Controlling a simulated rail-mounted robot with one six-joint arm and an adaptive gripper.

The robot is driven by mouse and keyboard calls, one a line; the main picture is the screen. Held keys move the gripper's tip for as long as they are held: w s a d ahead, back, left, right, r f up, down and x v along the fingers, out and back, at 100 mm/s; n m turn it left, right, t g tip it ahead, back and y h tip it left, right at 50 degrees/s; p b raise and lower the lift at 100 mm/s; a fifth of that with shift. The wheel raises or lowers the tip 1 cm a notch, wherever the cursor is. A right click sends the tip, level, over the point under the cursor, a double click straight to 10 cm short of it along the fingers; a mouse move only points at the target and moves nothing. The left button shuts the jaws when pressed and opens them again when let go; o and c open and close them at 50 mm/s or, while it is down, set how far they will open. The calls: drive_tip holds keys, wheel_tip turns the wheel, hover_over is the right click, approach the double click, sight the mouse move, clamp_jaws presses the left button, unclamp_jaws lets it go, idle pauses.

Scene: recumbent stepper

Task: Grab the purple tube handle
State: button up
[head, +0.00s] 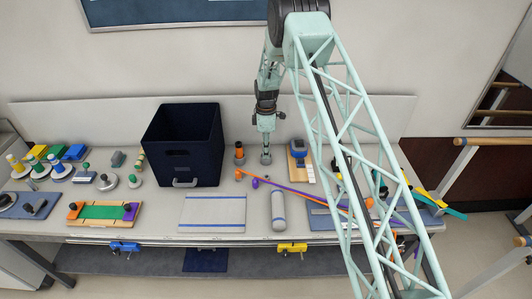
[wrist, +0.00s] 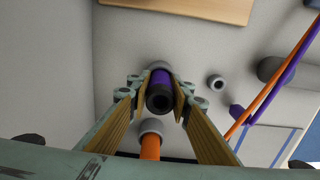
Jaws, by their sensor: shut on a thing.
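The purple tube handle (wrist: 161,77) is in the middle of the wrist view, seen nearly end-on with a dark grey end facing the camera. My gripper (wrist: 160,88) has one finger on each side of it and is shut on it. In the head view my gripper (head: 266,150) points down at the back of the table, right of the dark bin. There it hides most of the handle. An orange tube handle (head: 239,153) stands just left of my gripper; it also shows close by in the wrist view (wrist: 150,146).
A dark blue bin (head: 182,145) stands to the left. Long orange and purple rods (head: 300,190) slant across the table to the right. A wooden board (head: 300,165) lies right of my gripper. A grey mat (head: 213,213) and grey roll (head: 278,212) lie in front.

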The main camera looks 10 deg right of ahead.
drive_tip(key=shift+r, duration=0.1)
drive_tip(key=shift+r+b, duration=0.5)
drive_tip(key=shift+r, duration=4.4)
drive_tip(key=shift+s, duration=0.1)
